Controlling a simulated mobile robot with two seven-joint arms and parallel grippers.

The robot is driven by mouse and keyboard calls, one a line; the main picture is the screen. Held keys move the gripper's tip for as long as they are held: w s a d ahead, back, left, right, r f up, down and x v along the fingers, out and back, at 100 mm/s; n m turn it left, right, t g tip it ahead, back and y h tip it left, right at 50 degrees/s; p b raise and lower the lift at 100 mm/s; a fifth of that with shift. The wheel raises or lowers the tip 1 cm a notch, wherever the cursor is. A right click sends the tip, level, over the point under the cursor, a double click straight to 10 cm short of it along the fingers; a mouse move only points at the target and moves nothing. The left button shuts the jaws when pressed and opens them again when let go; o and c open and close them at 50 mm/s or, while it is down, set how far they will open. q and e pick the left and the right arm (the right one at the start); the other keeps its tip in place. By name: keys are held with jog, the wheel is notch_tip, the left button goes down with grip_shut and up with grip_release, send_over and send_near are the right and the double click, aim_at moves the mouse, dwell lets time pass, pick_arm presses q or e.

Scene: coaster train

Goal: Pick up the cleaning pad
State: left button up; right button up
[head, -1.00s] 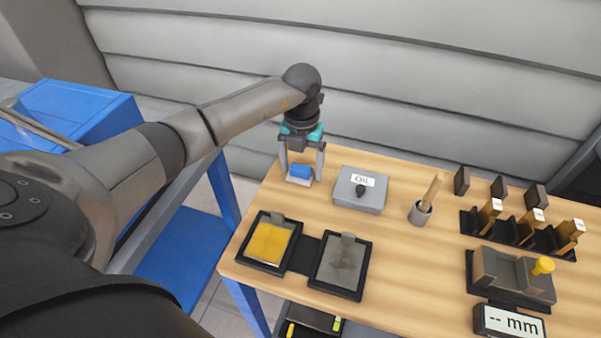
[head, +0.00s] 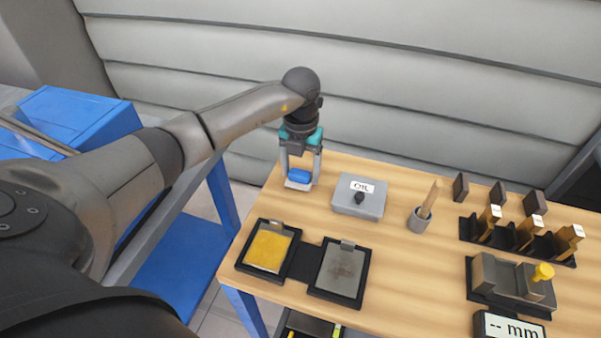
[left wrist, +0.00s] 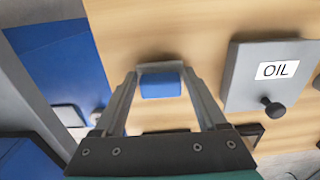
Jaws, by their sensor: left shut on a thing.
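The cleaning pad (head: 299,176) is a small block with a blue top and a whitish underside, at the back left of the wooden table. My left gripper (head: 299,180) points down with one finger on each side of the pad and is shut on it. In the left wrist view the blue top of the pad (left wrist: 160,85) sits between the two fingertips (left wrist: 160,78). I cannot tell whether the pad touches the table. My right gripper is not in view.
A grey box marked OIL (head: 357,197) with a dark knob stands just right of the pad. A brush cup (head: 419,220) is farther right. Two black-framed trays, one yellow (head: 268,250) and one grey (head: 341,270), lie in front. A black rack (head: 517,240) stands at right.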

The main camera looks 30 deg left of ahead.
aim_at(301, 170)
pick_arm(q)
notch_tip(301, 170, up, 19)
jog(key=p, duration=0.1)
jog(key=shift+r+p, duration=0.15)
jog(key=shift+p, duration=0.25)
